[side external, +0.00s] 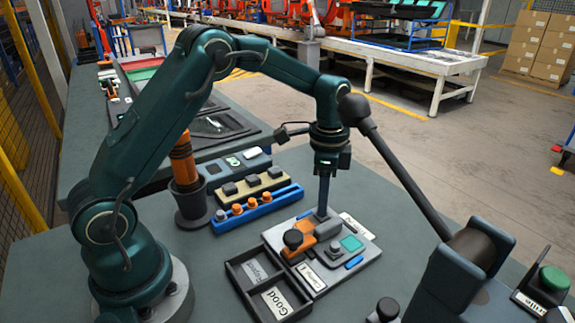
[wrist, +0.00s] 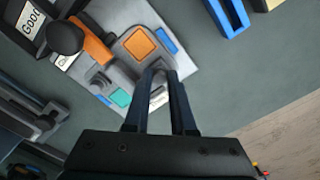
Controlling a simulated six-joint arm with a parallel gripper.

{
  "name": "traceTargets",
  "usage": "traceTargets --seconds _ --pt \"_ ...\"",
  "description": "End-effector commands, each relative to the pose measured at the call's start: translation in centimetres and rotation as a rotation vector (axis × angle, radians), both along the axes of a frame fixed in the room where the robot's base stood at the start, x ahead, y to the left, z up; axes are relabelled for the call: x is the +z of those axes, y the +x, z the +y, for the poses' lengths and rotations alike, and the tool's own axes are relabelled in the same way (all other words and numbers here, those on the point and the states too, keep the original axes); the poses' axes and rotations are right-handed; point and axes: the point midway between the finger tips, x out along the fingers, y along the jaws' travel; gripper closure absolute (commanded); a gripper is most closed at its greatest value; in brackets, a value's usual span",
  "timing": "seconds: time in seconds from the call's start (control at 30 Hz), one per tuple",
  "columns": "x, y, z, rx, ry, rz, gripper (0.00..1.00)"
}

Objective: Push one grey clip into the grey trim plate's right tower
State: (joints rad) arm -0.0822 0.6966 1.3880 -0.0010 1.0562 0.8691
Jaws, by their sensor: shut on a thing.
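The grey trim plate (side external: 318,252) appears clamped in the light grey fixture in the side external view; it also shows in the wrist view (wrist: 118,72). One short grey tower (side external: 333,247) stands at its near end and shows in the wrist view (wrist: 100,82). My gripper (side external: 322,214) points straight down at the plate's far end, beside an orange square (wrist: 138,43). In the wrist view my gripper (wrist: 162,74) is shut on a small grey clip (wrist: 158,97), mostly hidden between the fingers. The fingers hide the right tower, so I cannot tell whether the clip touches it.
An orange clamp with a black knob (side external: 293,239) stands on the fixture's left side. A two-part tray marked "Good" (side external: 236,281) is left of the fixture. A blue rack (side external: 226,223) with orange pegs and a tan rack (side external: 229,203) with dark pieces stand behind.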

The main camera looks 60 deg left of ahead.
Motion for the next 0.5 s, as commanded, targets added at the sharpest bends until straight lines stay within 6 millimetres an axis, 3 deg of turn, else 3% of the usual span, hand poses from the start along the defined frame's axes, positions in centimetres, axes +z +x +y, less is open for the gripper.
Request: traceTargets --seconds 0.5 --pt "-0.86 -0.03 0.0 0.0 0.0 0.001 1.0"
